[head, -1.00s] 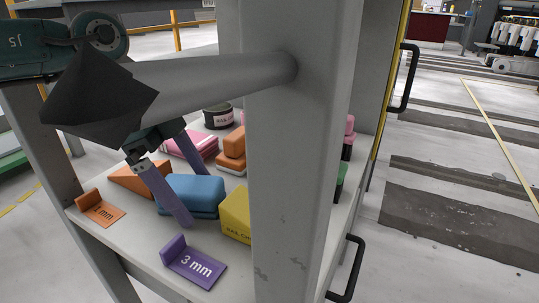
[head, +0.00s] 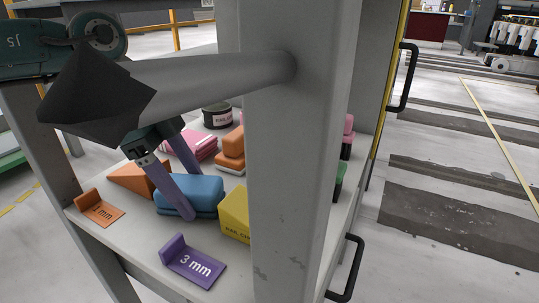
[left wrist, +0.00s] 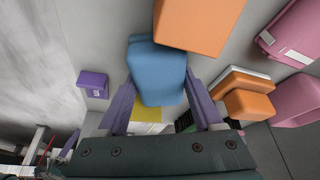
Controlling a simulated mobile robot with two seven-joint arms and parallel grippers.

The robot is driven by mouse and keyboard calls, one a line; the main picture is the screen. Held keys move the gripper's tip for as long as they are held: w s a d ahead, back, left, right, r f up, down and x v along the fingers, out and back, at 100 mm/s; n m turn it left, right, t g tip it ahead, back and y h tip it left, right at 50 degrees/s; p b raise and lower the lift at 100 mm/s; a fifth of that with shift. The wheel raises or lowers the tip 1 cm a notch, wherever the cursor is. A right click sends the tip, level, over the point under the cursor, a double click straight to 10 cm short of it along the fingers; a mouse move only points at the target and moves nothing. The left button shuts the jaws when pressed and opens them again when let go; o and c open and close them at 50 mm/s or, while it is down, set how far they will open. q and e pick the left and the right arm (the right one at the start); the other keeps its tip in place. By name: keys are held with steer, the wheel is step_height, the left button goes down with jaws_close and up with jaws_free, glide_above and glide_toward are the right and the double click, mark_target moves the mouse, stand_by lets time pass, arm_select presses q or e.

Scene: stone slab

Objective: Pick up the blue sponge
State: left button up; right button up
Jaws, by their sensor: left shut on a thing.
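The blue sponge (head: 203,187) lies on the grey shelf (head: 140,238) of a trolley, among coloured blocks. My left gripper (head: 193,195) reaches down over it with purple fingers, one on the near side and one on the far side. It is shut on the sponge. In the left wrist view the blue sponge (left wrist: 157,72) sits between the two fingers of the left gripper (left wrist: 161,93). The sponge appears to rest on the shelf still. My right gripper is not in view.
An orange wedge (head: 127,178) is left of the sponge and a yellow block (head: 235,214) right of it. Orange blocks (head: 231,144) and pink ones (head: 196,149) stand behind. A purple 3 mm stand (head: 194,265) is in front. A thick grey post (head: 293,190) blocks the right.

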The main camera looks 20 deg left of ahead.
mark_target(194, 187)
arm_select(q)
steer(key=shift+b, duration=0.3)
steer(key=r+p, duration=0.2)
steer(key=r, duration=0.1)
steer(key=r+p, duration=0.1)
steer(key=p, duration=0.1)
steer(key=shift+s+a+r, duration=0.15)
steer(key=shift+s+r, duration=0.15)
steer(key=shift+s, duration=0.1)
steer(key=s+a+p, duration=0.1)
steer(key=s+p, duration=0.6)
steer(key=s, duration=1)
steer(key=shift+f, duration=0.3)
